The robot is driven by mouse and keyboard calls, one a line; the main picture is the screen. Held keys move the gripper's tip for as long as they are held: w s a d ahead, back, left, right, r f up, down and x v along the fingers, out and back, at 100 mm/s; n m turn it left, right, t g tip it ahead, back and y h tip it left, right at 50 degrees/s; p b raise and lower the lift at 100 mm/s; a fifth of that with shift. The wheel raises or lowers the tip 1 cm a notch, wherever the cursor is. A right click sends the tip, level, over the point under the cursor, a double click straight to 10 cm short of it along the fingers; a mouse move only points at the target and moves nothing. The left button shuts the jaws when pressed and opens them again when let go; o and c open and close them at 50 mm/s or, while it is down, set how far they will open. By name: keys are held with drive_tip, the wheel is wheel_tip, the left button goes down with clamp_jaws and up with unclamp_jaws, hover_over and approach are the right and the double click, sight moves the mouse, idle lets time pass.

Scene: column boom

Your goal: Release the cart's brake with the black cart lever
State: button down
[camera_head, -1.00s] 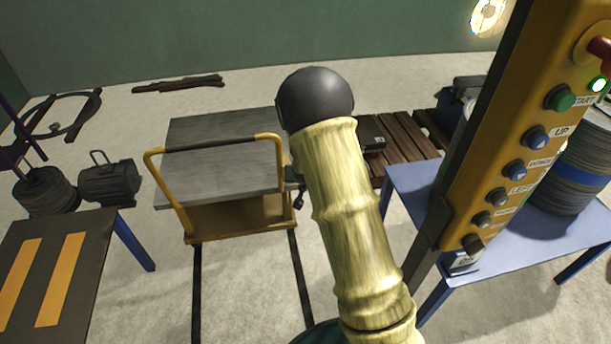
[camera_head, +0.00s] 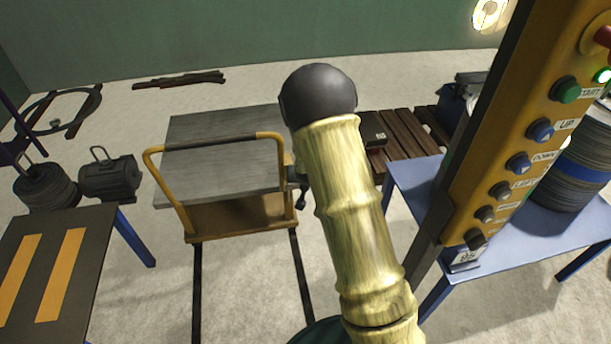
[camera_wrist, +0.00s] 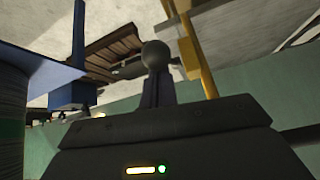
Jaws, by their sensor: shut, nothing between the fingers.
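The cart (camera_head: 225,150) stands on dark floor rails, with a grey deck and a yellow push handle (camera_head: 153,170). A small dark part with a round end, which looks like the black cart lever (camera_head: 300,201), shows at its right side, partly hidden by my arm. In the wrist view a dark ball knob (camera_wrist: 156,54) shows just beyond my gripper (camera_wrist: 158,92), beside a yellow bar (camera_wrist: 196,50). My gripper's fingers are together and empty. I cannot tell whether they touch the knob. In the head view my arm hides my gripper.
A yellow control pendant (camera_head: 500,150) hangs at right over a blue table (camera_head: 500,240). A slatted wooden pallet (camera_head: 405,142) lies behind. A dark table with orange stripes (camera_head: 60,260) stands at left. Floor between the tables is mostly clear.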

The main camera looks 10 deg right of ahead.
wheel_tip(320, 180, up, 4)
drive_tip(key=w+f+p, duration=0.1)
drive_tip(key=w+p, duration=0.1)
drive_tip(key=s+r, duration=0.4)
drive_tip(key=s, duration=0.4)
drive_tip(key=shift+s, duration=0.35)
drive_tip(key=shift+a, duration=0.1)
